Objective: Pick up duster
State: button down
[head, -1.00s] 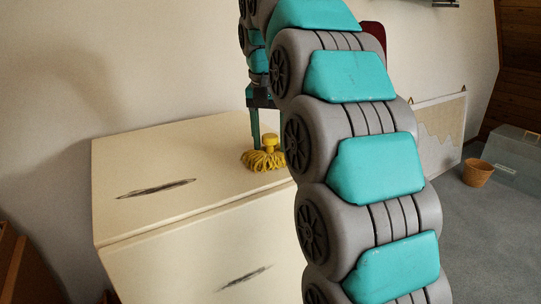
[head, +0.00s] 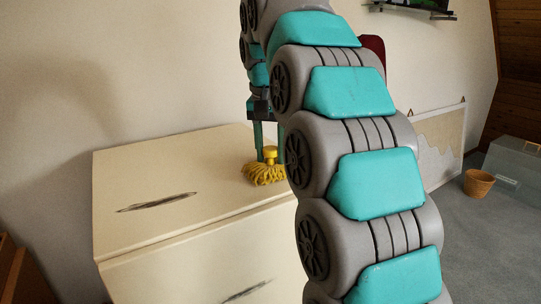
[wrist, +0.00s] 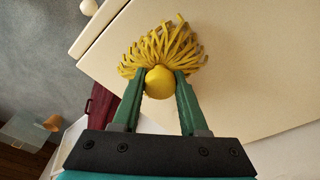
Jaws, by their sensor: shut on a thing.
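The duster (head: 264,174) has a yellow knob handle and a fringe of yellow strands. It is at the right part of the cream cabinet's top (head: 160,170) in the head view. My gripper (head: 270,150) points down, with its green fingers on either side of the knob. In the wrist view my gripper (wrist: 161,80) is shut on the yellow knob, and the duster's strands (wrist: 165,45) fan out beyond the fingertips. The strands hang downward in the head view. My arm hides the cabinet's right side, and I cannot tell for sure whether the strands still touch the top.
The cabinet top is otherwise clear, with a dark scuffed mark (head: 157,202). A wicker basket (head: 479,183) and a clear bin (head: 513,165) stand on the grey floor at right. A framed panel (head: 440,145) leans on the wall behind them.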

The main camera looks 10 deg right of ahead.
aim_at(271, 147)
notch_tip(271, 147, up, 4)
jog(key=p, duration=0.3)
jog(key=shift+p, duration=0.3)
jog(key=s+d+b, duration=0.1)
jog(key=s+d, duration=0.1)
jog(key=s, duration=0.5)
jog(key=s+d+b, duration=0.2)
jog(key=s+d, duration=0.1)
jog(key=s, duration=0.5)
jog(key=shift+r, duration=0.4)
jog(key=shift+s, duration=0.1)
